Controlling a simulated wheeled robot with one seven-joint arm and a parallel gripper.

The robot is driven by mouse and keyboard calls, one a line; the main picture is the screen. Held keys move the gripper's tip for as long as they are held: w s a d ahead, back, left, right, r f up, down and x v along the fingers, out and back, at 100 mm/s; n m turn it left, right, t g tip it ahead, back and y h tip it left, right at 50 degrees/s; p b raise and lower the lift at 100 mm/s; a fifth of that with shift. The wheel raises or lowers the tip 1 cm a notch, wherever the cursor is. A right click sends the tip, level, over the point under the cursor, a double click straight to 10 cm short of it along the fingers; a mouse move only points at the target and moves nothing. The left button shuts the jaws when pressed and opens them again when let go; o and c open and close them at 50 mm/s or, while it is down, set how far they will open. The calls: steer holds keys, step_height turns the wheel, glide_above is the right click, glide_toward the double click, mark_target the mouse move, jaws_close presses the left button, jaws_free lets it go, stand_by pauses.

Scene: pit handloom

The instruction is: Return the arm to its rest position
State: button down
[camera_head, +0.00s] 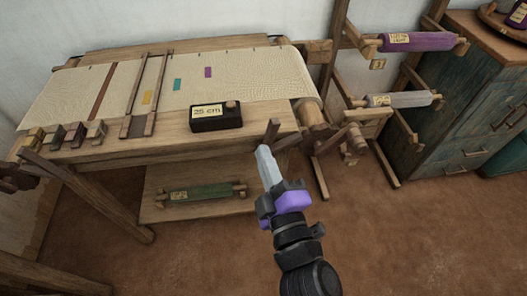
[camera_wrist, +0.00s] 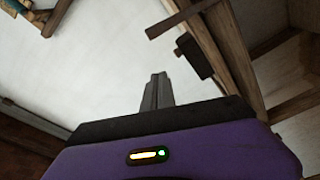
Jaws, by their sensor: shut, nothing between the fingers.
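My gripper (camera_head: 264,152) is raised in front of the loom's right front corner in the head view. Its grey fingers are together, with nothing between them. In the wrist view the closed fingers (camera_wrist: 157,90) point toward a pale wall and wooden beams. The purple gripper body fills the bottom of that view. The loom (camera_head: 180,132) stands behind my gripper, with cream cloth (camera_head: 215,62) stretched over it. I cannot tell from the picture how far the fingers are from the loom's corner post.
A black box marked 25 cm (camera_head: 216,117) sits on the loom's front edge. A green roll (camera_head: 205,192) lies on the lower shelf. A rack at right holds a purple roll (camera_head: 420,41) and a grey roll (camera_head: 400,99). A blue-green cabinet (camera_head: 455,110) stands beyond. Floor at lower right is clear.

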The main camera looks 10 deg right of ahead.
steer(key=s+d+m+g+p, duration=0.1)
steer(key=s+d+m, duration=0.3)
steer(key=s, duration=0.6)
steer(key=s+d+m+g+h+p, duration=0.1)
steer(key=s+d+m, duration=0.3)
steer(key=s, duration=0.6)
steer(key=s+d+m+g+h+p, duration=0.1)
steer(key=s+d+m+p, duration=0.2)
steer(key=s, duration=0.7)
steer(key=d+m, duration=0.2)
steer(key=m, duration=0.1)
steer(key=shift+s+f+g, duration=0.2)
steer(key=shift+s+g, duration=0.15)
steer(key=shift+g, duration=0.05)
